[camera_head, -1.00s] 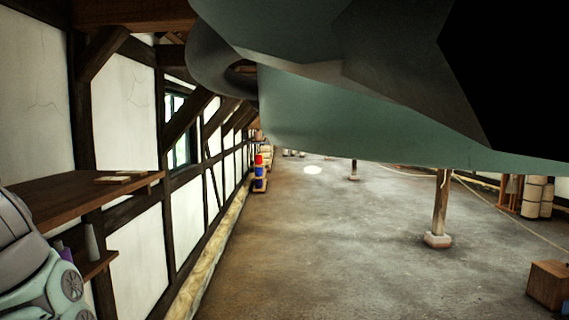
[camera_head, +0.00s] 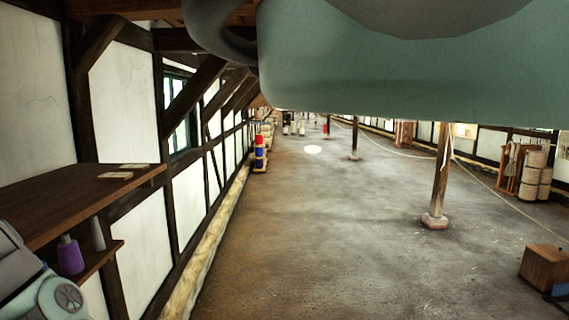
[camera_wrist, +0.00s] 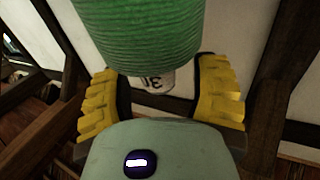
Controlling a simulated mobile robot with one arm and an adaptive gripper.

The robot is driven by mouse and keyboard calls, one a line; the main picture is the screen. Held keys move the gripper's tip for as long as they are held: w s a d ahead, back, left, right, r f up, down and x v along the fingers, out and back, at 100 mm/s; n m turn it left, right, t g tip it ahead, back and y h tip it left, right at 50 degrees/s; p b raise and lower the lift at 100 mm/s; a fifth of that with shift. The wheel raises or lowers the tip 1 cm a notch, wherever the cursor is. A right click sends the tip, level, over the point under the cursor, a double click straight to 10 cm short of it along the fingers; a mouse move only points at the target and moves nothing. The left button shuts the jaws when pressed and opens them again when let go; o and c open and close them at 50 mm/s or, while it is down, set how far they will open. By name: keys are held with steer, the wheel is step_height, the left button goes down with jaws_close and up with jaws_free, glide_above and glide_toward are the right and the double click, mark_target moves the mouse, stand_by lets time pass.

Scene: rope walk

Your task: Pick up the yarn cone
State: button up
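A green, ribbed yarn cone (camera_wrist: 140,32) fills the top middle of the wrist view. A pale tube end with dark lettering (camera_wrist: 155,82) sticks out of it toward my palm. My gripper (camera_wrist: 158,75) has yellow ridged fingers on either side of the cone's near end, and they appear to press on its sides. The far end of the cone is cut off by the picture. I cannot make out the green cone in the head view, where my arm covers the top.
A wooden wall shelf (camera_head: 70,200) stands at left, with a purple cone (camera_head: 70,256) and a grey cone (camera_head: 98,234) on its lower board. A post (camera_head: 440,185) and a wooden box (camera_head: 545,264) stand right. The middle floor is clear.

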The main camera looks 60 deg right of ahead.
jaws_close()
stand_by(0.3)
